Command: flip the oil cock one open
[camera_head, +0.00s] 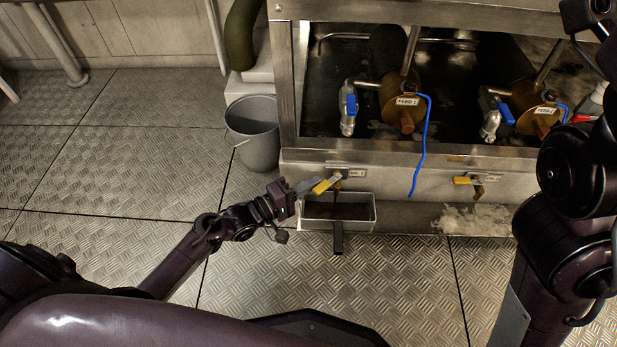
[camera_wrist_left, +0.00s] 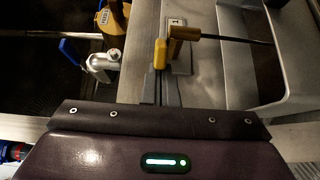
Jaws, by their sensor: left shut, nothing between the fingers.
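The oil cock one (camera_head: 335,181) sticks out of the metal front below the left feed unit, next to a small label. Its yellow lever (camera_head: 322,186) slants down to the left. My left gripper (camera_head: 306,187) is shut and empty, with its fingertips at the lever's left end. In the left wrist view, the yellow lever (camera_wrist_left: 160,53) stands just beyond the tips of my closed fingers (camera_wrist_left: 161,88); I cannot tell whether they touch. The cock's brass body (camera_wrist_left: 185,32) is to its right. My right arm shows at the right, its gripper out of view.
A drip tray (camera_head: 374,212) with dark liquid sits under the cock. A grey bucket (camera_head: 255,135) stands to the left. A second yellow-levered cock (camera_head: 466,181) is further right. A blue cable (camera_head: 423,150) hangs over the metal edge. The floor at left is clear.

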